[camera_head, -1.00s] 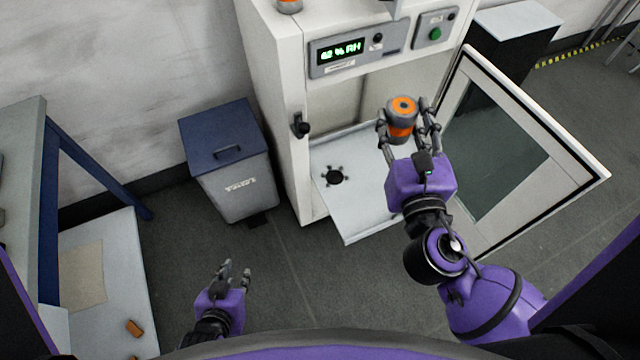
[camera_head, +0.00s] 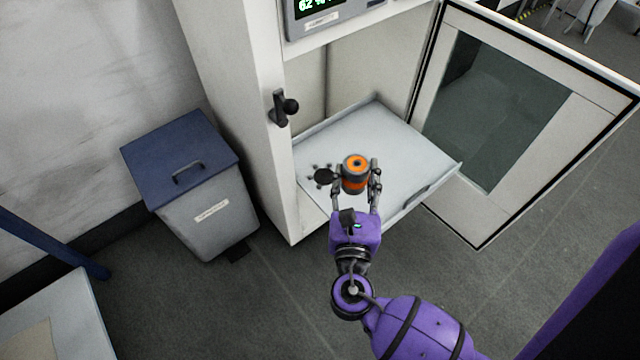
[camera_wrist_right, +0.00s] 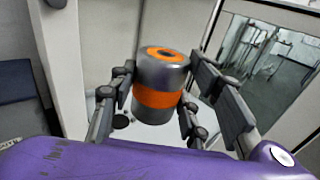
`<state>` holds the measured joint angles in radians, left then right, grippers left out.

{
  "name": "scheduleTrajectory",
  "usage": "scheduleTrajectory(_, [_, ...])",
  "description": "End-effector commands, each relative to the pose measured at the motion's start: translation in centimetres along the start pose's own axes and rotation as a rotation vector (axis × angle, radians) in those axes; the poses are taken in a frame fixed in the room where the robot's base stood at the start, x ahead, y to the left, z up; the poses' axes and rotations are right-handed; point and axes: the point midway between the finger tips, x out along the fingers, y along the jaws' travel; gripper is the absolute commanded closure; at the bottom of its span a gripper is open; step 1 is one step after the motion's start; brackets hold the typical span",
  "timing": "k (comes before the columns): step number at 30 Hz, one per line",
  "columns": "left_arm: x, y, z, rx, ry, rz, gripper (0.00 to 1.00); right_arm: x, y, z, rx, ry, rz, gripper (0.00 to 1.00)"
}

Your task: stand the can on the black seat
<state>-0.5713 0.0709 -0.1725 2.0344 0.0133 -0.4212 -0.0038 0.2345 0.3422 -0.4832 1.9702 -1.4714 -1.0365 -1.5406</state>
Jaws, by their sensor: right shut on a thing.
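The can (camera_head: 355,172) is grey with an orange band and an orange ring on its top. My right gripper (camera_head: 357,180) is shut on it and holds it upright. In the head view it appears over the pulled-out white shelf, just right of the black seat (camera_head: 324,176). The right wrist view shows the can (camera_wrist_right: 161,82) between the fingers, with the seat (camera_wrist_right: 121,121) lower left behind it. The seat is a small dark disc with small dark knobs around it. The can's height above the shelf is hard to tell. My left gripper is out of view.
The white shelf (camera_head: 420,150) sticks out of the open cabinet (camera_head: 235,100). The cabinet's glazed door (camera_head: 500,120) stands open at the right. A blue-lidded bin (camera_head: 185,160) stands left of the cabinet. A pale table (camera_head: 60,315) is at the lower left.

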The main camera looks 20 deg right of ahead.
Motion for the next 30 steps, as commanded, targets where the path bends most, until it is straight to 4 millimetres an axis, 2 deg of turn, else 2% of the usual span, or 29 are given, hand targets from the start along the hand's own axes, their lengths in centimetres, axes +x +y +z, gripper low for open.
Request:
scheduleTrajectory(1, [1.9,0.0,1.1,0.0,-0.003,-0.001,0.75,0.6,0.5,-3.0,0.001,0.006,-0.032,0.89])
scheduleTrajectory(6, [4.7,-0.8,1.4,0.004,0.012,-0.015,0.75,2.5,1.7,-6.6,0.001,0.005,-0.123,0.89])
scheduleTrajectory(9, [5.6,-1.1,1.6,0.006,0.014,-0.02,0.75,3.2,2.2,-7.7,0.001,0.004,-0.157,0.89])
scheduleTrajectory(16, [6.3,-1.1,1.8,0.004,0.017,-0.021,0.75,4.8,3.1,-8.8,-0.001,-0.001,-0.185,0.89])
scheduleTrajectory(26, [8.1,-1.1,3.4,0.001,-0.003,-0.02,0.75,12.1,6.0,-12.3,-0.003,-0.002,-0.185,0.89])
scheduleTrajectory(30, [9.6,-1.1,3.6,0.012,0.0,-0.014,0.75,14.2,6.9,-15.1,-0.004,0.001,-0.185,0.89])
